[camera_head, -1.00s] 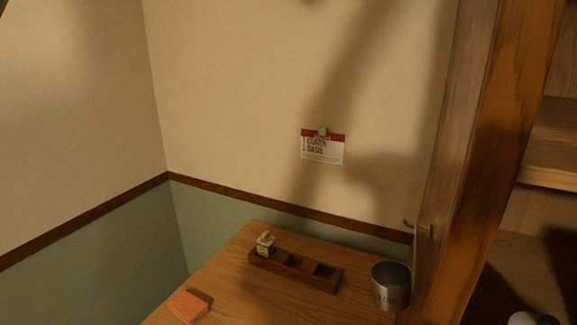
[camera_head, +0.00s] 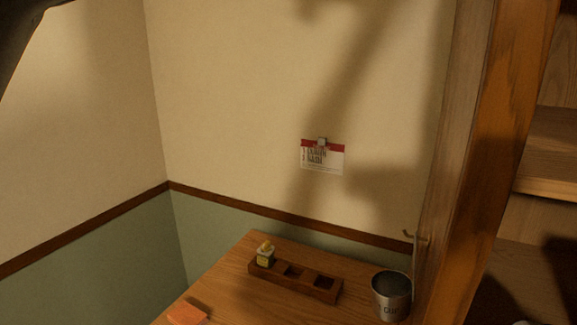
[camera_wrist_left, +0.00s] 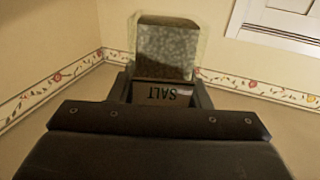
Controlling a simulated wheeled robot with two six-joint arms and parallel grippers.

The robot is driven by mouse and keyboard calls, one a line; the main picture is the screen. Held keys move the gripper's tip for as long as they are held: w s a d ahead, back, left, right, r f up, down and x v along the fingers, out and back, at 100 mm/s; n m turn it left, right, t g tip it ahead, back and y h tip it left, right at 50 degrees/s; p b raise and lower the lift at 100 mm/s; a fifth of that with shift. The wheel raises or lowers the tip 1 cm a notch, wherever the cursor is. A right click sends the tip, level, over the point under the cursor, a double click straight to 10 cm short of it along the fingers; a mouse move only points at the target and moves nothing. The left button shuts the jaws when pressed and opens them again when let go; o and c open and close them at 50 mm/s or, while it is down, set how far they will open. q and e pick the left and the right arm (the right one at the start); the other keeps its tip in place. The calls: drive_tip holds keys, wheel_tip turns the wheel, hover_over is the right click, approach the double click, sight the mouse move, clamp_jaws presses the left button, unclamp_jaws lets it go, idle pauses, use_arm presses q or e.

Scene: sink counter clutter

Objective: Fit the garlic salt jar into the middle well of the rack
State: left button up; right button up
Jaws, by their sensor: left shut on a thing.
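In the left wrist view, my left gripper (camera_wrist_left: 167,88) is shut on a squarish clear jar (camera_wrist_left: 166,48) with grey speckled contents. Its label shows "SALT" upside down; any other word is hidden by the gripper. The jar is held in the air, with walls behind it. In the head view, the dark wooden rack (camera_head: 310,288) lies on the table with a row of three wells. A small jar with a yellow top (camera_head: 265,254) stands in the left well. The middle well (camera_head: 293,271) and right well (camera_head: 324,282) look empty. My right gripper is in neither view.
A metal cup (camera_head: 391,298) stands right of the rack, near a wooden post (camera_head: 476,160). An orange sponge-like block (camera_head: 187,314) lies at the table's front left. A card (camera_head: 322,157) hangs on the wall. The table (camera_head: 235,285) is clear left of the rack.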

use_arm(q)
drive_tip(key=w+d+f+m+t+h, duration=0.1)
drive_tip(key=w+f, duration=0.5)
drive_tip(key=w, duration=0.4)
drive_tip(key=w+d+f+m+t+h, duration=0.15)
drive_tip(key=w+f, duration=0.35)
drive_tip(key=w, duration=0.6)
drive_tip(key=w+f+m+t+h+b, duration=0.1)
drive_tip(key=w+f+m+h, duration=0.15)
drive_tip(key=w+f, duration=0.65)
drive_tip(key=w+f+m+t+h+b, duration=0.1)
drive_tip(key=w+f+t+h, duration=0.3)
drive_tip(key=f, duration=0.9)
drive_tip(key=w+a+f+m+g+h+b, duration=0.1)
drive_tip(key=a+f+m+g+h, duration=0.15)
drive_tip(key=f, duration=2.15)
drive_tip(key=s+a+f+h, duration=0.1)
drive_tip(key=s+a+f, duration=0.2)
drive_tip(key=s+f, duration=0.4)
drive_tip(key=s+a+f+b, duration=0.1)
drive_tip(key=s+a+f, duration=0.3)
drive_tip(key=s+f, duration=0.3)
wheel_tip(320, 180, down, 2)
drive_tip(key=shift+s+f+m+t+h, duration=0.25)
drive_tip(key=shift+s+m+t+h, duration=0.1)
drive_tip(key=shift+m+t, duration=0.1)
